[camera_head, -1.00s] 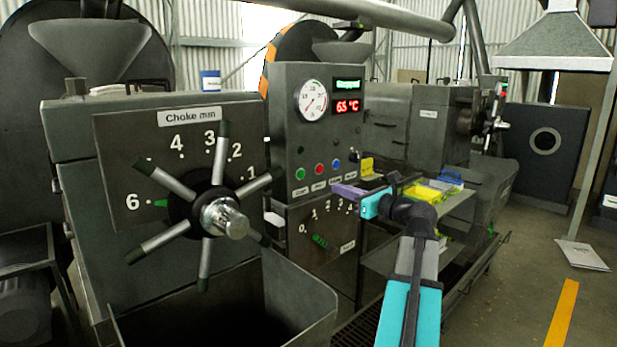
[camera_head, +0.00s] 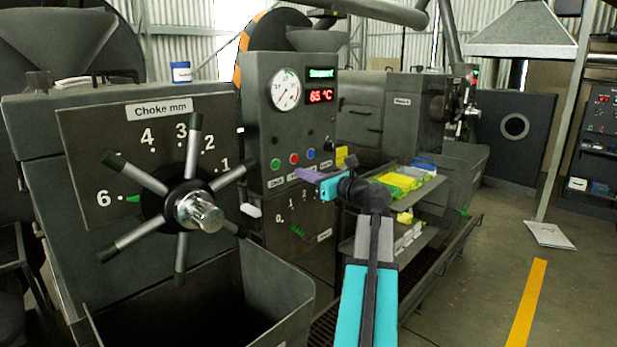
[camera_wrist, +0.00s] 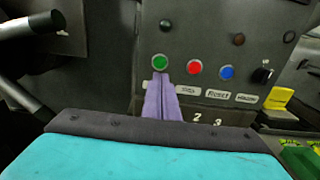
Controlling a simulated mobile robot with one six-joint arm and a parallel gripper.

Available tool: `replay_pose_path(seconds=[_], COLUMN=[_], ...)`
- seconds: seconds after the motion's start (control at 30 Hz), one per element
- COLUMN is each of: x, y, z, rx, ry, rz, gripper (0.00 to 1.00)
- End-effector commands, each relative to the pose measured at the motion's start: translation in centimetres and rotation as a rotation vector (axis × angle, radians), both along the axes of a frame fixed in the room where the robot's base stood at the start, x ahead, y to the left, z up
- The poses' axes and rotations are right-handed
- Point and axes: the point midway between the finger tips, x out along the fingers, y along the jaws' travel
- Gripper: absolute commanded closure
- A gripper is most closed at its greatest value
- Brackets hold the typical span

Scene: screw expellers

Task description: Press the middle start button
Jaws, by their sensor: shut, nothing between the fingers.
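The near control panel (camera_head: 290,120) carries a row of a green button (camera_head: 275,164), a red button (camera_head: 294,158) and a blue button (camera_head: 311,154). In the wrist view the green button (camera_wrist: 159,62), red button (camera_wrist: 195,67) and blue button (camera_wrist: 227,72) face me. My gripper (camera_head: 300,174) is shut and empty, with purple fingers. In the wrist view its fingertips (camera_wrist: 160,77) appear just below the green button and cover the label there. I cannot tell whether they touch the panel. The labels under red and blue are partly legible.
A spoked choke handwheel (camera_head: 190,205) stands out at the left, above an open bin (camera_head: 285,270). A black knob (camera_wrist: 262,75) sits right of the buttons. Yellow items (camera_head: 400,180) lie on a shelf to the right.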

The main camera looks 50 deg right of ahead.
Motion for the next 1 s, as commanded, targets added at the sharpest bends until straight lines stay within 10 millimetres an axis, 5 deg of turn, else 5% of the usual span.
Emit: replay_pose_path(seconds=[0.5,1.0], x=[7.3,9.0], y=[-0.6,-0.7], z=[0.2,0.0], rx=[0.000,0.000], ry=[0.001,0.000], rz=[0.000,-0.002], gripper=[1.00,1.00])
